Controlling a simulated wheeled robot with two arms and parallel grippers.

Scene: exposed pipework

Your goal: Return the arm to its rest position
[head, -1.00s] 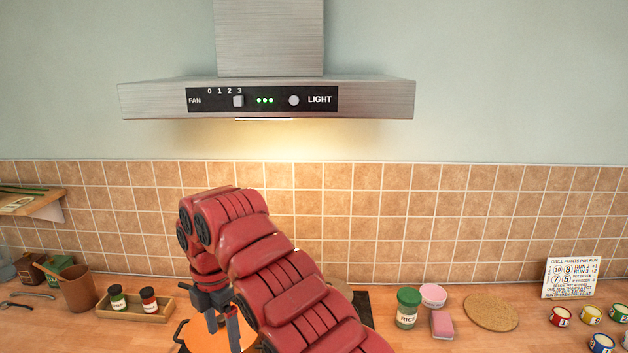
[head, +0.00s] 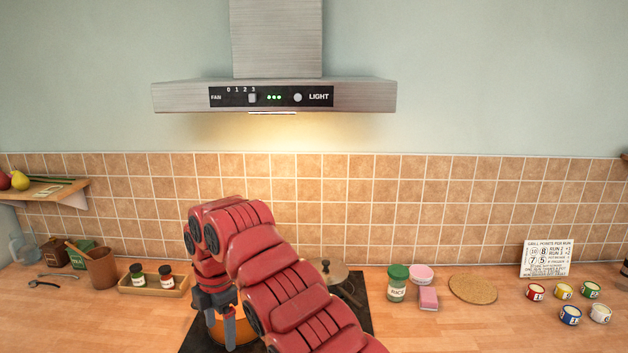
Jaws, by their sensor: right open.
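My right arm, red and segmented, comes in from the bottom right of the head view and bends over the hob. Its right gripper (head: 220,332) points down with its dark fingers apart, in front of an orange pot (head: 236,328) on the black hob (head: 358,312). The arm hides much of the pot and hob, so I cannot tell the gap between fingers and pot. Nothing shows between the fingers. My left gripper is out of view.
A lidded pan (head: 334,272) stands behind my arm. A rice jar (head: 397,284), pink sponge (head: 428,298) and cork mat (head: 473,288) lie to the right. A spice tray (head: 165,291) and brown cup (head: 101,268) stand left. The range hood (head: 274,94) hangs above.

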